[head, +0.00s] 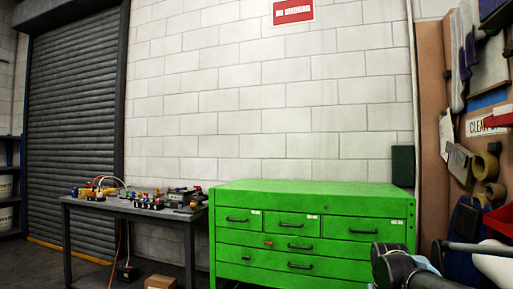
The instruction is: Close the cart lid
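A green metal cabinet (290,252) with several drawers stands against the wall at the lower middle. Its drawers look shut, with dark handles on their fronts. Its flat green top (312,188) shows as a level surface, and no raised lid is visible on it. I cannot tell whether this cabinet is the cart or whether its top is the lid. Its lower edge is cut off by the frame. My gripper is not visible. Dark rounded parts at the lower right corner overlap the cabinet's right end and look like my arm.
A dark table (130,207) with several small coloured fittings stands left of the cabinet. A cardboard box (160,283) sits under it. A grey roller shutter (72,130) is at the left. A board with hung tools and tape rolls (485,165) stands at the right.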

